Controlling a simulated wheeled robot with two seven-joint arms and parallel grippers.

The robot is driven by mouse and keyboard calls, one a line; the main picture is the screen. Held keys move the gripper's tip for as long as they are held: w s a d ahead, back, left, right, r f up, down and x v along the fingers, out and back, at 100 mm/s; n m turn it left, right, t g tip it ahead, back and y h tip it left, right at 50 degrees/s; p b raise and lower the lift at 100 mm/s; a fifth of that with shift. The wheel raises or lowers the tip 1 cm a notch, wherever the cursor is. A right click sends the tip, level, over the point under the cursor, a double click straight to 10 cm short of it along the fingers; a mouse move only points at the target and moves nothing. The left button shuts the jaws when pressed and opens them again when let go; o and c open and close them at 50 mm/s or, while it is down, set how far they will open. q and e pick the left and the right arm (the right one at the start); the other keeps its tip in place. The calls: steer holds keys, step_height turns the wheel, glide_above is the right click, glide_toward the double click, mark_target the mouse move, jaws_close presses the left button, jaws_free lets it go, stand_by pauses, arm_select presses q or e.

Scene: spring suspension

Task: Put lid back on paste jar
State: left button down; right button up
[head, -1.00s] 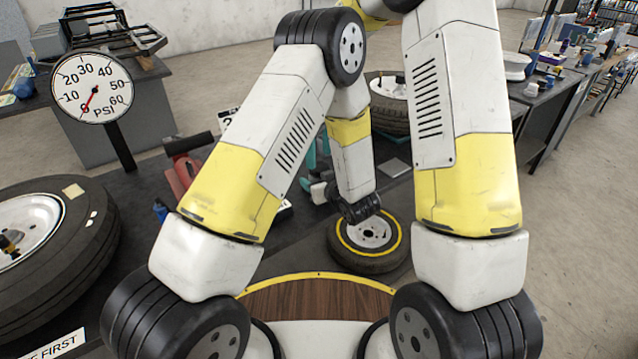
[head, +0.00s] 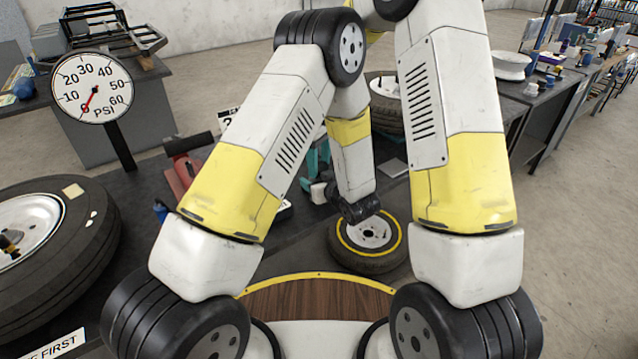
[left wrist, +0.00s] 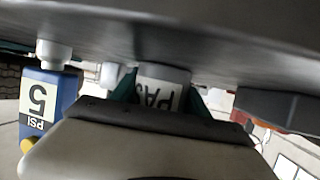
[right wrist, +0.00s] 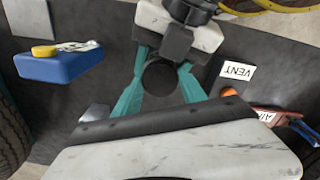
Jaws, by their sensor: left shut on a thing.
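The white paste jar (left wrist: 163,80), its label partly readable, is in the left wrist view between the teal fingers of my left gripper (left wrist: 160,95), which is shut on it. In the right wrist view a dark round disc, which looks like the lid (right wrist: 159,77), sits between the teal fingertips of my right gripper (right wrist: 164,70). I cannot tell whether these fingers press on it. Teal finger parts (head: 320,158) show small in the head view, behind my left arm. The jar and lid are not clear there.
A blue box with a yellow cap (right wrist: 62,66) and a VENT label (right wrist: 237,71) lie near my right gripper. A small yellow-ringed wheel (head: 368,258) lies in front. A large tyre (head: 75,235) and a pressure gauge (head: 93,90) stand at left.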

steer(key=o, duration=0.3)
steer(key=shift+r, duration=2.3)
steer(key=shift+c, duration=0.3)
step_height(320, 180, up, 4)
steer(key=shift+f, duration=0.25)
steer(key=shift+f, duration=0.1)
steer(key=shift+f, duration=3.95)
